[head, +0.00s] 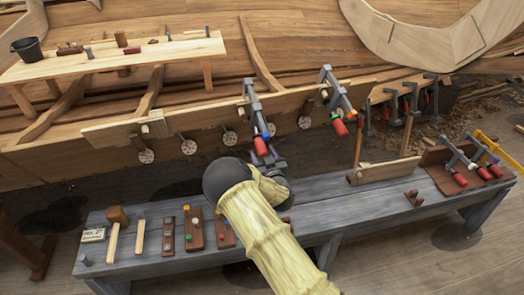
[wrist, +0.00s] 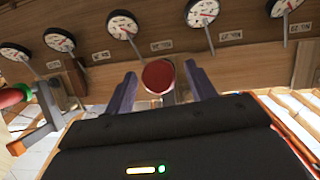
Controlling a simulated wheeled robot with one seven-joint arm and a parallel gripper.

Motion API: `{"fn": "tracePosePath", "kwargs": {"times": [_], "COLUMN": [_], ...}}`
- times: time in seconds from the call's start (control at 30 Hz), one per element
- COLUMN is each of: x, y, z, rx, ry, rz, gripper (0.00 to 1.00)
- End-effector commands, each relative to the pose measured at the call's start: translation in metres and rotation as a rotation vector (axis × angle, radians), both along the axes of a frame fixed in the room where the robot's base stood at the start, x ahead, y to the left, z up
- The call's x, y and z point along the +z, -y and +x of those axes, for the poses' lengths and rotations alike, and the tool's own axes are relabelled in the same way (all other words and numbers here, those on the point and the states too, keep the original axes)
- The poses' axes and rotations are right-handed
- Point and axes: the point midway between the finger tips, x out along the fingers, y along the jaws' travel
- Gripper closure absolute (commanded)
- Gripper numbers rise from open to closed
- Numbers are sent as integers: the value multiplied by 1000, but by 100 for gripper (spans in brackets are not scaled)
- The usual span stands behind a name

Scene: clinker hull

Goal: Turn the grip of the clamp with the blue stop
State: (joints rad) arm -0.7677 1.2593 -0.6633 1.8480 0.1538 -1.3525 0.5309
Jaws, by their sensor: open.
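The clamp with the blue stop (head: 271,129) hangs on the plank edge in the head view, its grey bar (head: 250,97) slanting down toward my gripper. Its red grip (head: 261,146) sits just above my gripper (head: 268,160). In the wrist view the red grip (wrist: 158,76) shows end-on between the two fingers of my gripper (wrist: 161,88). The fingers are open, with a gap visible on each side of the grip. The blue stop is hidden in the wrist view.
A second clamp with a red grip (head: 339,127) hangs to the right. Round dials (head: 189,147) line the plank. The grey bench (head: 340,225) below carries mallets (head: 116,228), wooden blocks (head: 194,228) and a rack of clamps (head: 440,172). A plank table (head: 120,62) stands at the back left.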

Motion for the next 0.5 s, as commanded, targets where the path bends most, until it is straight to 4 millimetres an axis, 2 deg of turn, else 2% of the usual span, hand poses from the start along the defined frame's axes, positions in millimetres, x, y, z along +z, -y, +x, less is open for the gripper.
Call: {"fn": "tracePosePath", "kwargs": {"times": [0.2, 0.47, 0.5], "x": [0, 0, 0], "y": [-5, -5, -5], "z": [15, 16, 16], "rx": [-1, -1, -1], "ry": [0, 0, 0], "rz": [0, 0, 0], "gripper": [44, 44, 50]}}
